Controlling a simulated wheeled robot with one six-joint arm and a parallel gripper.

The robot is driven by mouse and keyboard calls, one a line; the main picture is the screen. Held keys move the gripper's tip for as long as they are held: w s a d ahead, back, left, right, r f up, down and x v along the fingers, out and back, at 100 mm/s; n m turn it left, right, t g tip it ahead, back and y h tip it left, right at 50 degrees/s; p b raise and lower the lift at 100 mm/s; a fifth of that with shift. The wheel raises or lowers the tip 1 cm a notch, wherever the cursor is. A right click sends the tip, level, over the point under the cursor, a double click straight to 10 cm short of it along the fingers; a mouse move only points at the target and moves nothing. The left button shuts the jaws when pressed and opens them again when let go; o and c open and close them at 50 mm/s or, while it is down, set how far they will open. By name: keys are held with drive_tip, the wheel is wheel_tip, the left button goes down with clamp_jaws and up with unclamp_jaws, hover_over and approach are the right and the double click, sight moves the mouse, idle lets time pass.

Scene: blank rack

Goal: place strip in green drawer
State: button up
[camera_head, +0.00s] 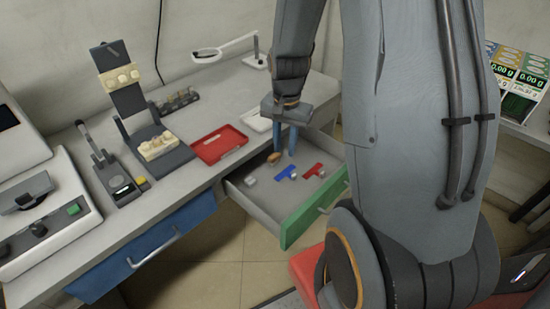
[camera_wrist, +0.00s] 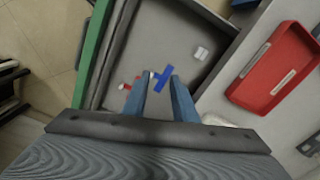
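The green drawer (camera_head: 315,215) is pulled open, its grey inside showing. My gripper (camera_head: 284,151) points down over the drawer's back part. In the wrist view my gripper (camera_wrist: 158,82) has its two blue fingers apart, with nothing clearly held between them. A blue T-shaped piece (camera_head: 286,173) and a red piece (camera_head: 313,169) lie in the drawer. In the wrist view the blue piece (camera_wrist: 166,74) shows near the fingertips and the red piece (camera_wrist: 130,82) by the left finger. Pale strip-like pieces (camera_wrist: 283,82) lie in the red tray (camera_wrist: 240,95); I cannot tell which thing is the strip.
A small white block (camera_head: 252,181) and a brown item (camera_head: 274,157) are in the drawer. The red tray (camera_head: 204,154) sits on the bench beside it. A closed blue drawer (camera_head: 150,247), a magnifier lamp (camera_head: 207,53) and bench instruments stand around. Floor is clear in front.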

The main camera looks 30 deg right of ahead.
drive_tip(key=s+a+r+n, duration=0.8)
drive_tip(key=s+a+n, duration=0.2)
drive_tip(key=s, duration=0.1)
drive_tip(key=shift+a+t, duration=0.3)
drive_tip(key=shift+s, duration=0.1)
